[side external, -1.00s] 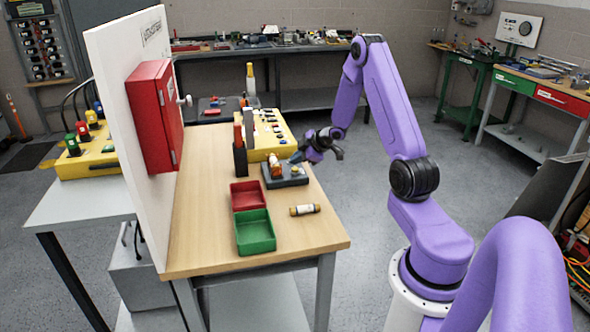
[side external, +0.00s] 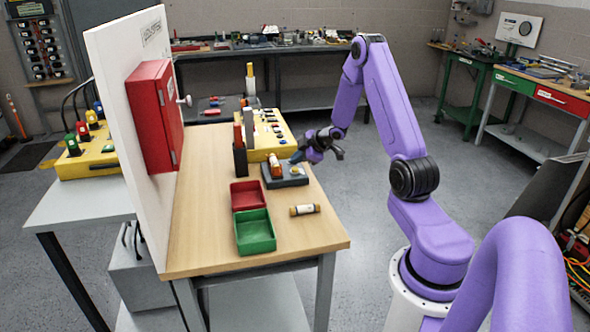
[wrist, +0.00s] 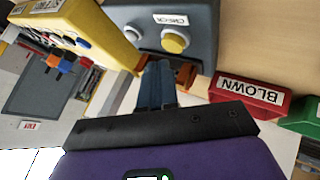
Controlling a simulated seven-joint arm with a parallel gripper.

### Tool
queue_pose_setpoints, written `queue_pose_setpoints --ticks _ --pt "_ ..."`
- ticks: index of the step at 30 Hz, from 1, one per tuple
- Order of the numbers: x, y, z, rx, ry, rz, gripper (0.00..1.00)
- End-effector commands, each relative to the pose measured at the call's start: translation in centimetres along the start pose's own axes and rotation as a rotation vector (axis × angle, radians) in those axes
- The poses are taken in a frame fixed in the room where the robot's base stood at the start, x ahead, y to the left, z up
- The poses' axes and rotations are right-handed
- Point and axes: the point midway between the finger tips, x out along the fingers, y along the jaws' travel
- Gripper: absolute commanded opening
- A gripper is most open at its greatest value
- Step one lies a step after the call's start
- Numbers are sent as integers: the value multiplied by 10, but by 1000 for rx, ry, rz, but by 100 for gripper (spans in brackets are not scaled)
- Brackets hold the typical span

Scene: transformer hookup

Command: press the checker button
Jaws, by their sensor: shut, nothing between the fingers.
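The checker (side external: 285,180) is a dark grey box on the wooden bench; it also shows in the wrist view (wrist: 205,20) with an upside-down label. Its round yellow button (wrist: 176,40) sits beside a round white disc (wrist: 134,37). An orange-and-white fuse (side external: 275,167) stands on the checker; orange-brown parts show behind my fingers in the wrist view. My gripper (wrist: 158,70) is shut and empty, fingertips just short of the yellow button in that picture. In the side view my gripper (side external: 297,158) is over the checker's right part. I cannot tell whether it touches the button.
A red tray (side external: 248,194), labelled BLOWN in the wrist view (wrist: 250,92), and a green tray (side external: 255,232) stand in front of the checker. A loose fuse (side external: 304,210) lies to their right. A yellow box (side external: 267,137) is behind, and a red cabinet (side external: 155,115) is on the white panel.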

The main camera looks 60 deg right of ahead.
Motion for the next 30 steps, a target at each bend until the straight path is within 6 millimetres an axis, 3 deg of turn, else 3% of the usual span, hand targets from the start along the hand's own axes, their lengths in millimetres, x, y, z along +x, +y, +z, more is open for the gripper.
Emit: queue_pose_setpoints --ticks 30 --pt "6 -4 4 0 0 0 0"
